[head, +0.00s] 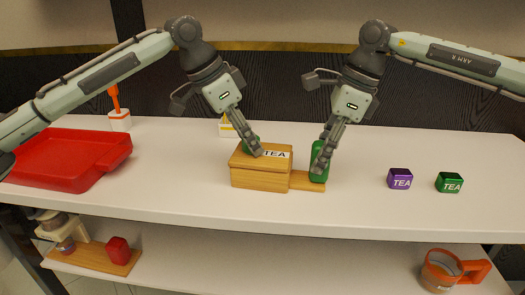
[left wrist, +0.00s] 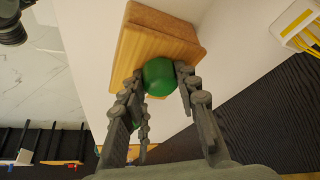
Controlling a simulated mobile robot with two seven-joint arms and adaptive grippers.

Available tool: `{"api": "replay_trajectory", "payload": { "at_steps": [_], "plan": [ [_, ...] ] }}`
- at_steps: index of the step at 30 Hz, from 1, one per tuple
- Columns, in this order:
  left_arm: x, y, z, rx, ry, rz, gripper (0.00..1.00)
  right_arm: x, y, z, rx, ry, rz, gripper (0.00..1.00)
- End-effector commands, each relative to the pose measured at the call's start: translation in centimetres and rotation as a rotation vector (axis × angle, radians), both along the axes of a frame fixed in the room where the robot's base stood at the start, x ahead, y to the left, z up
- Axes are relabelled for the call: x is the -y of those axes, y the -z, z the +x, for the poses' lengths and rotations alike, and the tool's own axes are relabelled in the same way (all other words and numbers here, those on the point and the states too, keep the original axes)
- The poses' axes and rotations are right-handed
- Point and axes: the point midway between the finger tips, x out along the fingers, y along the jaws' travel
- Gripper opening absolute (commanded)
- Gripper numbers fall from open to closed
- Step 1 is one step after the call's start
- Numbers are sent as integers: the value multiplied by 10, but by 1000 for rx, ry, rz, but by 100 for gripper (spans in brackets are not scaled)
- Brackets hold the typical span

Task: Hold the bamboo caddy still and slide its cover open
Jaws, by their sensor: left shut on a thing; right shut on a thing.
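The bamboo caddy (head: 258,178) stands on the white counter with a TEA label on its cover (head: 240,159). A green knob (left wrist: 158,77) shows on the cover in the left wrist view. My left gripper (head: 253,150) is shut on this knob; its fingers sit on both sides of it in the left wrist view (left wrist: 158,85). A low wooden board (head: 305,187) extends from the caddy's right side and bears an upright green handle (head: 317,174). My right gripper (head: 321,163) is shut on that handle. The fingers partly hide the knob and handle.
A red tray (head: 60,158) lies to the left. Purple (head: 400,178) and green (head: 449,182) TEA boxes stand to the right. A white-and-yellow item (head: 227,128) is behind the caddy. An orange mug (head: 445,270) stands on the lower shelf. The counter front is clear.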

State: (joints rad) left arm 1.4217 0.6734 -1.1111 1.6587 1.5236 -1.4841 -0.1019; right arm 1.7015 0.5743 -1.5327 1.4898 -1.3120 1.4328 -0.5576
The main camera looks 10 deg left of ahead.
Motion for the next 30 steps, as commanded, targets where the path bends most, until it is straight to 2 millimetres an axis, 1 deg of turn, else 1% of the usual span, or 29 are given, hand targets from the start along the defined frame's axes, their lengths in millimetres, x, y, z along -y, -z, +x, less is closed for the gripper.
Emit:
{"api": "replay_trajectory", "payload": {
  "at_steps": [1, 30],
  "plan": [
    [-7, 14, -1, -20, -6, 20, 0, 2, 3, -2, -7, -4, -6, 0],
    [-47, 14, 3, -22, -9, 21, 0, 2, 1, -2, -5, -4, -4, 0]
  ]
}}
